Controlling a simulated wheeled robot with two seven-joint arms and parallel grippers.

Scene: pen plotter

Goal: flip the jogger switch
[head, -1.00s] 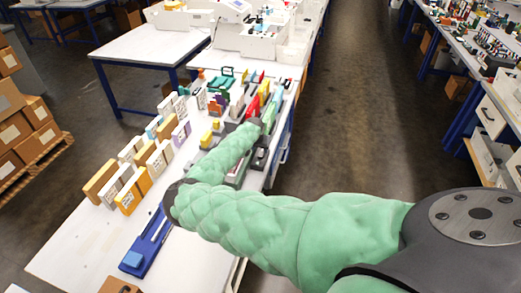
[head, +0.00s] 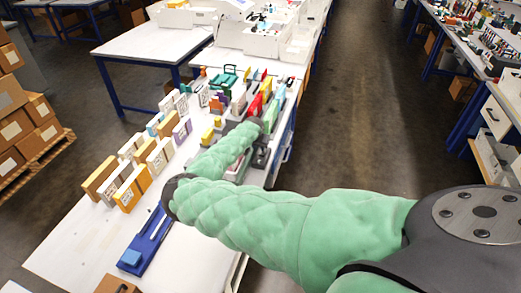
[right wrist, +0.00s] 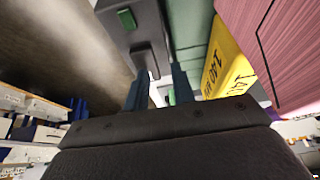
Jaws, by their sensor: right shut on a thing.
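In the right wrist view a dark grey housing (right wrist: 150,30) with a green patch (right wrist: 126,18) lies just beyond my right gripper (right wrist: 160,74). I take this housing to be the jogger. The two dark fingers are a short way apart, with their tips close to the housing, and the gripper is shut on a small part, likely the jogger switch. That part is mostly hidden between the fingers, and its position cannot be read. In the head view my right arm reaches over the table and its own wrist hides the fingertips. My left gripper is not in view.
A yellow lettered piece (right wrist: 233,65) and a pink block (right wrist: 285,50) stand close right of the fingers. The white table (head: 75,240) holds upright boxes (head: 131,195), a blue device (head: 150,240) and several coloured parts. The aisle (head: 345,120) to its right is clear.

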